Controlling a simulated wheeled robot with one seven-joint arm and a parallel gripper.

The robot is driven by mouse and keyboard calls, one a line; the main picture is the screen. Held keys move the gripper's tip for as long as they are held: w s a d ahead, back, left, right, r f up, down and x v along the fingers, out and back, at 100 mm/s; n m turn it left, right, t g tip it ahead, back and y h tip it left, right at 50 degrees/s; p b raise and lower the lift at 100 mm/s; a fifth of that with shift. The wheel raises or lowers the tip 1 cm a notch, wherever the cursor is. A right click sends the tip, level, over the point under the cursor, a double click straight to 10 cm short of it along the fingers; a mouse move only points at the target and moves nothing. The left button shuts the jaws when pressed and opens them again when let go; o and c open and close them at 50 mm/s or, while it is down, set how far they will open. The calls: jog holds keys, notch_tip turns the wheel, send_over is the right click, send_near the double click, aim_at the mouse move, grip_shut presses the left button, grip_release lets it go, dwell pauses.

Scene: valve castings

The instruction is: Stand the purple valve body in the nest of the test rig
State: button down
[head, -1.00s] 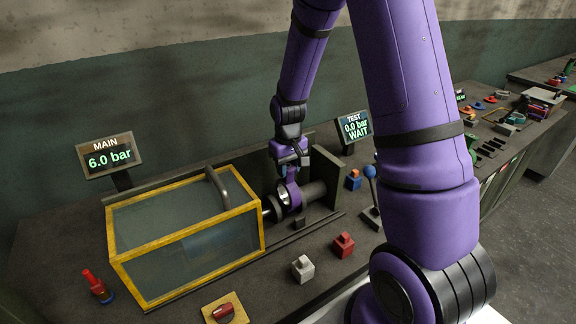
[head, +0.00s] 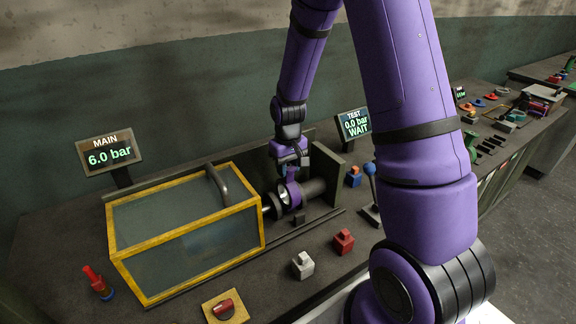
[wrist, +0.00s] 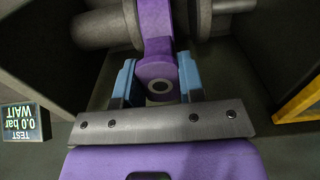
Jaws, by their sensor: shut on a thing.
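The purple valve body (head: 291,192) is upright in the test rig, in line between a dark round flange (head: 271,207) at left and a thick dark cylinder (head: 313,189) at right. Its ring faces the flange and its neck points up. My gripper (head: 290,168) is above it, shut on the neck. In the wrist view the blue fingers (wrist: 157,82) are either side of the neck, and the purple body (wrist: 154,25) stands between the grey rig parts. The nest under the body is mostly hidden, so I cannot tell whether the body rests in it.
A yellow-framed clear guard box (head: 187,238) stands close at left. A TEST display (head: 353,124) reads 0.0 bar WAIT; the MAIN display (head: 109,153) reads 6.0 bar. A blue-knobbed lever (head: 371,190) and white (head: 303,266) and red (head: 343,241) blocks are nearby.

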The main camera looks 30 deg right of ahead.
jog(key=shift+f, duration=1.3)
jog(key=c, duration=0.6)
grip_release()
jog(key=shift+f, duration=0.1)
jog(key=shift+c, duration=0.2)
notch_tip(320, 180, up, 11)
dwell(0.3)
jog(key=s+a+r+t, duration=0.2)
jog(key=s+a+r, duration=0.1)
jog(key=s+r, duration=0.6)
jog(key=s+a+r+t, duration=0.2)
jog(key=s+a+r, duration=0.1)
jog(key=s+r, duration=0.55)
jog(key=s+a+r+t, duration=0.1)
jog(key=s+r, duration=0.3)
jog(key=s, duration=0.4)
jog(key=shift+r, duration=0.15)
